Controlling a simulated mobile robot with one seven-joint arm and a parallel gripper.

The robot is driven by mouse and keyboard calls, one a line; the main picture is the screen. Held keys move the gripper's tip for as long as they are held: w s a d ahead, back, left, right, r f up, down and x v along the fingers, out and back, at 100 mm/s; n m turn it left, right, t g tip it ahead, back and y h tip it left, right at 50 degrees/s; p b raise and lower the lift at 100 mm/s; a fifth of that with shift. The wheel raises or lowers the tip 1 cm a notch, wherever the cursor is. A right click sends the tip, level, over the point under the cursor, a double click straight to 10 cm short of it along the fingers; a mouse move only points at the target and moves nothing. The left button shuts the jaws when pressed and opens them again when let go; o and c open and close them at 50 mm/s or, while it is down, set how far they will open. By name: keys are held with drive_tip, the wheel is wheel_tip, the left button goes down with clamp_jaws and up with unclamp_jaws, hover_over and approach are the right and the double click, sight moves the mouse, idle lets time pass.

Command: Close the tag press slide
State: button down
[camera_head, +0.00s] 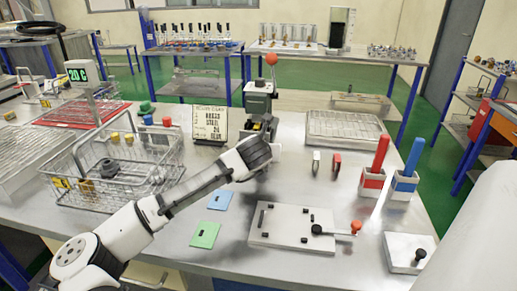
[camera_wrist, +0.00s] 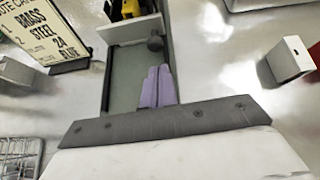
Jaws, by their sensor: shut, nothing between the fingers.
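The tag press (camera_head: 259,97) stands upright on the bench at the centre of the head view, with a red ball on its lever. In the wrist view, its grey-green bed (camera_wrist: 124,70) runs toward me. A pale cross plate with a dark round knob (camera_wrist: 155,43), apparently the slide's front, stands across the bed. Yellow and black parts (camera_wrist: 127,9) show behind the plate. My gripper (camera_wrist: 158,68) is shut and empty over the bed, its purple fingertips just short of the knob; contact is unclear. In the head view my wrist hides the fingers and the front of the press.
A sign card (camera_head: 210,122) stands left of the press. A wire basket (camera_head: 120,170) is further left. A wire rack (camera_head: 345,127), a red holder (camera_head: 371,182) and a blue holder (camera_head: 402,184) are to the right. A metal plate with a lever (camera_head: 290,226) lies in front.

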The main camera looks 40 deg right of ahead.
drive_tip(key=b+v, duration=0.1)
drive_tip(key=v, duration=0.9)
drive_tip(key=shift+s+a+f+b, duration=0.1)
drive_tip(key=shift+s+a+b, duration=0.1)
drive_tip(key=shift+b, duration=0.15)
